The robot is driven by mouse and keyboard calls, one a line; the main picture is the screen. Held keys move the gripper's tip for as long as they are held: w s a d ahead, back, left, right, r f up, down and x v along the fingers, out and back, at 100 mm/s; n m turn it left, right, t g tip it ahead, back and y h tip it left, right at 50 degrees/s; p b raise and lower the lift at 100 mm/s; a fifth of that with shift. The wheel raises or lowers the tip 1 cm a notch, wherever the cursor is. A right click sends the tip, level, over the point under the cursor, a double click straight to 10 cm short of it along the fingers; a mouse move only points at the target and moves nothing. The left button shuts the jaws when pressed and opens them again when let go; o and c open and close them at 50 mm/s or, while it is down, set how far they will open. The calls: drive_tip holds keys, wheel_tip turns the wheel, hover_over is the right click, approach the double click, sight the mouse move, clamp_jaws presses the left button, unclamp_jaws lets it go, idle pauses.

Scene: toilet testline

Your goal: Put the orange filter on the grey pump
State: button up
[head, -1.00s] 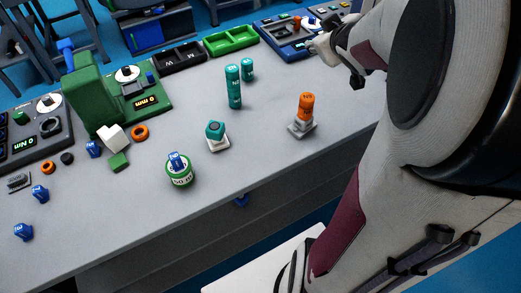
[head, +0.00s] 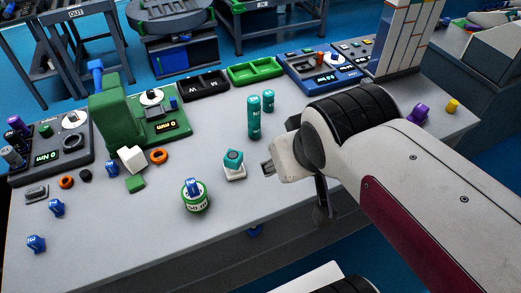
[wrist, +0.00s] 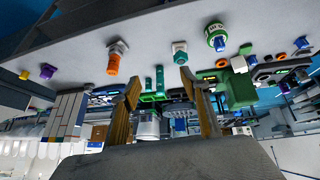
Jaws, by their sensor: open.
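The orange filter (wrist: 113,63) shows in the wrist view, where the picture is upside down. It sits upright on the grey pump (wrist: 121,46), touching it. In the head view both are hidden behind my arm. My gripper (wrist: 159,83) is open and empty, its two tan fingers spread apart. It is apart from the filter and pump, which lie to the left of the fingers in the wrist view. In the head view my wrist hangs over the front right part of the table, and the fingers are not clear.
A teal-topped white pump (head: 233,165), teal cylinders (head: 254,118) and a green round container (head: 195,196) stand left of my arm. Black (head: 203,86) and green (head: 255,71) trays lie at the back. A purple piece (head: 418,113) and yellow piece (head: 453,105) are at far right.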

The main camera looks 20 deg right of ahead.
drive_tip(key=shift+n+g+y, duration=0.3)
drive_tip(key=shift+g+y, duration=0.1)
drive_tip(key=shift+y, duration=0.3)
drive_tip(key=s+a, duration=0.2)
drive_tip(key=s+a+f, duration=0.1)
drive_tip(key=a, duration=0.1)
drive_tip(key=shift+s, duration=0.4)
